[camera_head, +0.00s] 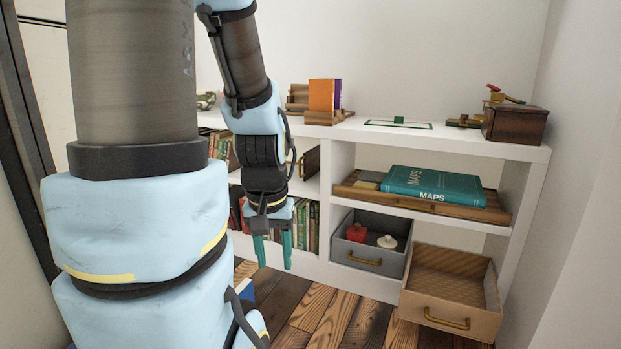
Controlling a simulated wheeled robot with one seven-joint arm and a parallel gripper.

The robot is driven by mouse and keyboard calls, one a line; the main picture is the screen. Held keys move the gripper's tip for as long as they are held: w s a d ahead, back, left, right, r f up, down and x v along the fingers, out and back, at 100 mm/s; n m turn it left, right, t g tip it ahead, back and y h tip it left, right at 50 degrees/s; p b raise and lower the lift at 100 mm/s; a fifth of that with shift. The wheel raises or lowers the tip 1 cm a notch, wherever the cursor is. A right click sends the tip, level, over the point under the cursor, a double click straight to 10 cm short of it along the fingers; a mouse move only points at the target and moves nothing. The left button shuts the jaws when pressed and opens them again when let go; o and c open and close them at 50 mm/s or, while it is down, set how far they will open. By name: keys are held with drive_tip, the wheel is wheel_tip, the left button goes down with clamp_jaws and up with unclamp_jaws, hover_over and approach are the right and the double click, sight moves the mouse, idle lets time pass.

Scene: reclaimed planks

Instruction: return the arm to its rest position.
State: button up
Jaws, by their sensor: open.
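My gripper (273,249) hangs at the end of my arm (258,140), pointing down, left of the middle of the view. Its two teal fingers are apart and nothing shows between them. It is in front of the lower left shelf with the row of books (311,229). My light blue and grey arm links fill the left part of the view and hide much of the shelf's left side.
A white shelf unit (470,147) spans the back. A teal MAPS book (434,184) lies on a wooden tray (365,193). A grey drawer (367,264) holds a red and a white item. A tan drawer (433,315) stands pulled out, low at right. Plank floor (330,312) shows in front.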

wheel_tip(320, 180, up, 38)
drive_tip(key=p, duration=3.6)
drive_tip(key=shift+w+f, duration=0.25)
